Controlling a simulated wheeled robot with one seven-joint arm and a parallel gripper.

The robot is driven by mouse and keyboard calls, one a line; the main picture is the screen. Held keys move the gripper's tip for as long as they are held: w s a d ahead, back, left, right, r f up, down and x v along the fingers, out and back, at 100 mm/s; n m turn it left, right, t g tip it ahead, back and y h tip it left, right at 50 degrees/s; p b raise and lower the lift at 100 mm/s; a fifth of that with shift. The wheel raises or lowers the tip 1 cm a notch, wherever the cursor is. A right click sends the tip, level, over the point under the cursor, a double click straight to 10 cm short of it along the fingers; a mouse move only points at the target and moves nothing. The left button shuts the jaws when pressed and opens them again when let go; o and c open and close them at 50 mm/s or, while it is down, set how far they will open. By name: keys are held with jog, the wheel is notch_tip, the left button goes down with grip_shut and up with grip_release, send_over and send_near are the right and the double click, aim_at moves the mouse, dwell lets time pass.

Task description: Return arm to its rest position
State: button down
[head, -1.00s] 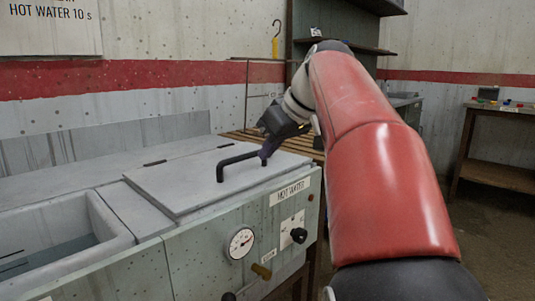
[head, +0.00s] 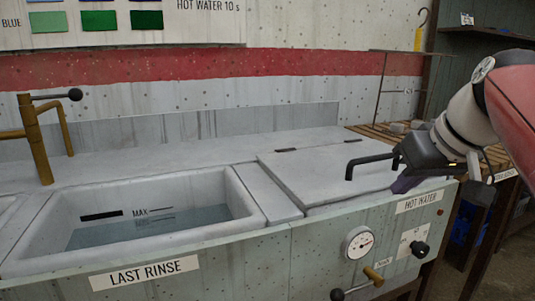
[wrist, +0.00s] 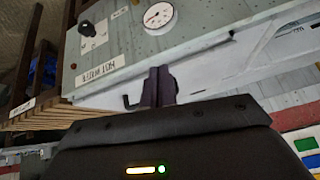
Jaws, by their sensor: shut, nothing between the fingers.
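My gripper (head: 402,183) is at the right of the head view, its dark purple fingers shut and empty. It is beside the right end of the black handle (head: 366,163) on the hot water lid (head: 315,170). Whether the fingers touch the handle cannot be told. The lid lies flat and closed. In the wrist view my shut fingers (wrist: 158,86) stand side by side, with parts of the black handle (wrist: 128,103) showing past them. My red arm reaches in from the right edge of the head view.
The last rinse basin (head: 140,222) holds water at the left, with a brass tap (head: 38,150) behind it. The front panel carries a gauge (head: 359,243) and a black knob (head: 419,248). A slatted wooden surface (head: 385,132) lies behind my gripper.

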jog(key=s+a+f+m+h+p, duration=0.1)
jog(key=s+a+f, duration=0.3)
jog(key=f, duration=0.6)
jog(key=s+a+f+h+p, duration=0.1)
jog(key=s+a+f, duration=0.3)
jog(key=s+f, duration=0.4)
notch_tip(320, 180, down, 2)
jog(key=shift+s+a+f+m+g, duration=0.15)
jog(key=shift+s+m+g, duration=0.1)
jog(key=shift+m+g, duration=0.15)
